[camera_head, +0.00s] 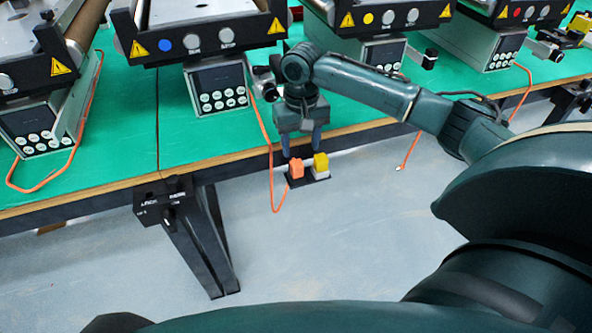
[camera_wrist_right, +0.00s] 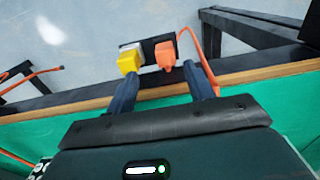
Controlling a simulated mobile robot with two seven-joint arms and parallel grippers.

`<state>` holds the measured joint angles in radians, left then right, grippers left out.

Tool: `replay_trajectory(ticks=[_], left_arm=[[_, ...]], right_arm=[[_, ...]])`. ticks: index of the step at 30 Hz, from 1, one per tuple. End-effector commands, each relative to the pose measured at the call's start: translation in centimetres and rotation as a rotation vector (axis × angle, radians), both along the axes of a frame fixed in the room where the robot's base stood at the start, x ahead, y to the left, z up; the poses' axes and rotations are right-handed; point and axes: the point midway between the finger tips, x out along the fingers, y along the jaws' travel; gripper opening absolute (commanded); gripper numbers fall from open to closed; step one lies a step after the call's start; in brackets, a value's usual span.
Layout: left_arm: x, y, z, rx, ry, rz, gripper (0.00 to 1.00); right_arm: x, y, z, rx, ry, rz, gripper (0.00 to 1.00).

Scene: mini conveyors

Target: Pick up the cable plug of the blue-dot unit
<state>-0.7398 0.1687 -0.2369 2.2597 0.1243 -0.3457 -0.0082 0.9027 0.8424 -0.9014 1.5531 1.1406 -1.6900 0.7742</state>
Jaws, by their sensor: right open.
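The blue-dot unit (camera_head: 228,37) stands on the green table, with a keypad box (camera_head: 217,84) under it. An orange cable (camera_head: 273,180) runs from beside this box over the table edge and loops up to an orange plug (camera_head: 296,168). The plug sits on a black strip (camera_head: 294,182) beside a yellow block on a pale base (camera_head: 320,164). My right gripper (camera_head: 301,146) is open and empty, just above the plug in the head view. In the right wrist view the orange plug (camera_wrist_right: 165,56) shows just beyond and between the fingertips (camera_wrist_right: 160,73). My left gripper is not in view.
The green table (camera_head: 120,112) has a wooden front edge and a black leg (camera_head: 195,240). Other conveyor units with yellow (camera_head: 368,18) and red dots stand to the right. A loose orange cable end (camera_head: 399,167) hangs over the edge. The grey floor in front is clear.

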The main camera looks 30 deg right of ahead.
Motion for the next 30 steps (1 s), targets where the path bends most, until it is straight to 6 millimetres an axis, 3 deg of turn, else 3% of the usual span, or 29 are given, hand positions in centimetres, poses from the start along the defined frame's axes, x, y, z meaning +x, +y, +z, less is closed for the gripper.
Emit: replay_trajectory(ticks=[18, 26, 30], left_arm=[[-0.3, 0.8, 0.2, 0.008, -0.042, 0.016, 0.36], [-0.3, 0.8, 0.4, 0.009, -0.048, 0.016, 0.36], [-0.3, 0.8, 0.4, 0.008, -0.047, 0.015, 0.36]], right_arm=[[-0.3, 0.9, -6.9, 0.0, 0.0, 0.0, 0.53], [-0.3, 0.9, -7.1, 0.0, -0.002, 0.001, 0.53], [-0.3, 0.9, -7.1, 0.0, -0.002, 0.001, 0.42]])
